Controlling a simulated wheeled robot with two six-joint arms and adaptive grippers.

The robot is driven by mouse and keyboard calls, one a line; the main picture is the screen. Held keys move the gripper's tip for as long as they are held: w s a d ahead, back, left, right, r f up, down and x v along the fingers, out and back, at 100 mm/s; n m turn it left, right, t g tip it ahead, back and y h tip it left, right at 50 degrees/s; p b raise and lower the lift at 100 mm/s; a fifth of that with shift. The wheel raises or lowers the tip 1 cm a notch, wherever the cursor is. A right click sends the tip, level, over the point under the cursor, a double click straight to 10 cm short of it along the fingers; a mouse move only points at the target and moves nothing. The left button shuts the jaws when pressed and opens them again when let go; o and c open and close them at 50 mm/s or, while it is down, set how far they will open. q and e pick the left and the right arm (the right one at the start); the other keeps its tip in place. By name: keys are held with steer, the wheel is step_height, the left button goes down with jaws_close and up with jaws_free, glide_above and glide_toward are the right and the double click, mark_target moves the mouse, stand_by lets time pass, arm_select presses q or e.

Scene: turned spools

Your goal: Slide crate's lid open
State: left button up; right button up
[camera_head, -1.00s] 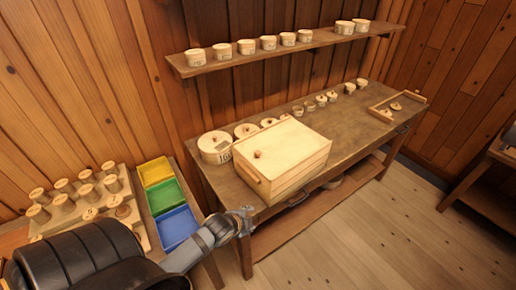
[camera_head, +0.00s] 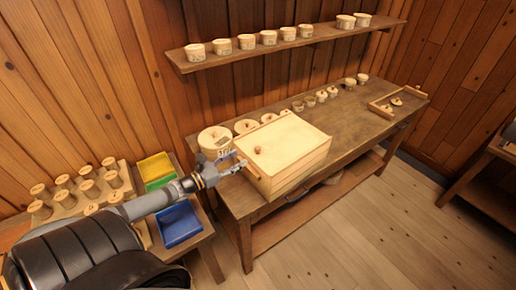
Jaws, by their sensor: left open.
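The wooden crate (camera_head: 294,176) stands on the workbench, its pale flat lid (camera_head: 285,143) covering the top. A small brown knob (camera_head: 258,150) sits near the lid's left end. My left gripper (camera_head: 236,163) is open at the crate's left end, beside the knob and apart from it. It partly hides the crate's left end. Whether a finger touches the crate, I cannot tell. My right gripper is not in view.
Round lidded boxes (camera_head: 214,140) stand behind the crate on the workbench (camera_head: 350,125). Yellow, green and blue trays (camera_head: 181,224) and several wooden spools (camera_head: 88,188) are at the left. A shelf (camera_head: 290,46) with boxes hangs above. The bench right of the crate is mostly clear.

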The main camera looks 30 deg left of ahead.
mark_target(258, 147)
arm_select(q)
steer(key=b+x, duration=0.5)
steer(key=x, duration=0.3)
steer(key=shift+w, duration=0.25)
steer(key=shift+w+d, duration=0.2)
steer(key=shift+w, duration=0.35)
steer(key=shift+w+d+f, duration=0.1)
steer(key=shift+w+d, duration=0.1)
steer(key=shift+w, duration=0.2)
jaws_close()
